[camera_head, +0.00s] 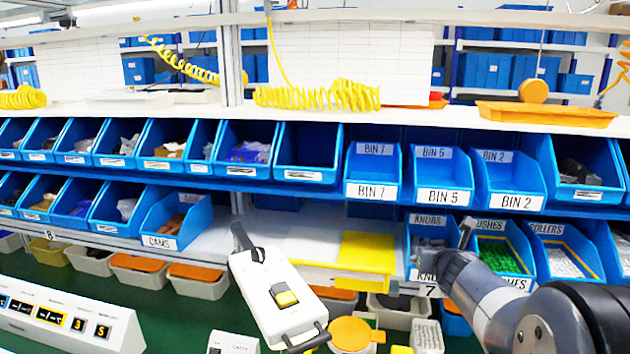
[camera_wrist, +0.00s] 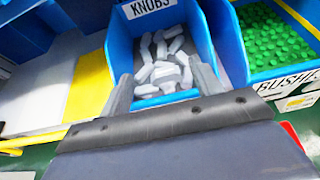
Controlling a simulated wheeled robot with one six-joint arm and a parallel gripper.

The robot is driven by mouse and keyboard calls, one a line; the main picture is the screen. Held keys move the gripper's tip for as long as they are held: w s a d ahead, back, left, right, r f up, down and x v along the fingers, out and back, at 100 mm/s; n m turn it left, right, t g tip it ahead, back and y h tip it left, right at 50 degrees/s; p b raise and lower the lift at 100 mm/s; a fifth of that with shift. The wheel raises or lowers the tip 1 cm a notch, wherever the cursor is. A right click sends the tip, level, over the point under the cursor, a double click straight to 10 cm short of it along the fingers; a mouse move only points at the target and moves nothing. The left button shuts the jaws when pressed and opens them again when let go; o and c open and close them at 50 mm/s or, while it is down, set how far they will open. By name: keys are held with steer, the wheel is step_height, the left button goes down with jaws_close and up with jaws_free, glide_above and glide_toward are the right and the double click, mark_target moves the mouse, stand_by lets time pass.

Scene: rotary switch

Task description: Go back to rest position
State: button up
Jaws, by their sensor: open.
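My gripper (camera_head: 460,240) is at the front of the blue KNOBS bin (camera_head: 428,228), on the lower shelf right of centre. In the wrist view my gripper (camera_wrist: 164,82) is open, its two grey fingers apart in front of the KNOBS bin (camera_wrist: 118,50). Several pale grey knobs (camera_wrist: 165,50) lie in the bin beyond the fingers. No knob shows clearly held between the fingers.
The bin of green bushes (camera_head: 500,252) and the rollers bin (camera_head: 562,258) stand right of the KNOBS bin. A yellow mat (camera_head: 366,252) lies on the shelf to its left. A white panel with displays (camera_head: 60,318) is at the lower left. More blue bins line the row above.

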steer(key=w+f, duration=0.1)
steer(key=w+b, duration=0.1)
steer(key=w+f, duration=0.1)
steer(key=shift+d+f+b, duration=0.25)
steer(key=shift+f+b, duration=0.05)
step_height(320, 180, up, 4)
steer(key=p, duration=0.4)
steer(key=shift+s+r, duration=0.1)
steer(key=shift+r, duration=0.15)
steer(key=s+a, duration=0.1)
steer(key=s, duration=0.8)
steer(key=s+a, duration=0.2)
steer(key=s, duration=0.6)
steer(key=shift+s+a+r, duration=0.2)
steer(key=shift+s+a, duration=0.1)
steer(key=shift+s, duration=0.1)
steer(key=shift+f, duration=0.1)
